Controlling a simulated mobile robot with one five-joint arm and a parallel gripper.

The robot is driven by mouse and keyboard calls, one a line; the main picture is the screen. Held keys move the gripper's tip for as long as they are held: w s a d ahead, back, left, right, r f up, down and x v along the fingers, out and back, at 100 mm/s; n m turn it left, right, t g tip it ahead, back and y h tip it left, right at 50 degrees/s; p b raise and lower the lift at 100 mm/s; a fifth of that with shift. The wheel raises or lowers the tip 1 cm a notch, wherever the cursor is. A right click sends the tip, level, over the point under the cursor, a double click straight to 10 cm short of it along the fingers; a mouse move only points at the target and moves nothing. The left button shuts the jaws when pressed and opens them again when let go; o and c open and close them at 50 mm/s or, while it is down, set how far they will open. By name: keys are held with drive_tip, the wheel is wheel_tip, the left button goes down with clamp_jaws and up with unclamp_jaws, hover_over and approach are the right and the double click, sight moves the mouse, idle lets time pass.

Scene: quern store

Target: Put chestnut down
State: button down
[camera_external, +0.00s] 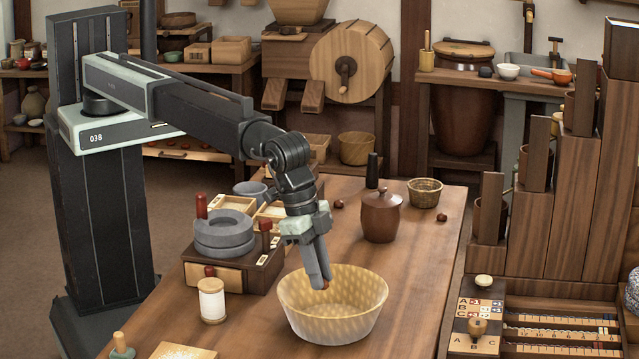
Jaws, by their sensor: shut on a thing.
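My gripper (322,280) points down over the left part of a pale woven bowl (333,330) on the wooden table. It is shut on a small brown chestnut (326,286), of which only a little shows at the fingertips. The chestnut appears at about rim height, and I cannot tell whether it touches the bowl. The visible inside of the bowl looks empty. Another small brown nut (339,204) lies behind my gripper, and one more (442,217) lies near the table's right edge.
A grey stone quern (224,238) on a wooden box stands left of the bowl, with a white jar (212,302) in front. A lidded wooden pot (380,217) and a small basket (425,192) stand behind the bowl. The table right of the bowl is clear.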

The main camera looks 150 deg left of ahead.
sight(319, 311)
wheel_tip(319, 311, down, 9)
drive_tip(key=b, duration=0.7)
drive_tip(key=shift+f+b, duration=0.1)
drive_tip(key=shift+b, duration=0.25)
drive_tip(key=shift+r, duration=0.3)
drive_tip(key=shift+f, duration=0.25)
drive_tip(key=c, duration=1.3)
unclamp_jaws()
drive_tip(key=shift+r, duration=0.1)
drive_tip(key=p+v, duration=1.2)
drive_tip(key=shift+w+r, duration=0.1)
drive_tip(key=shift+r, duration=0.05)
drive_tip(key=shift+c, duration=0.3)
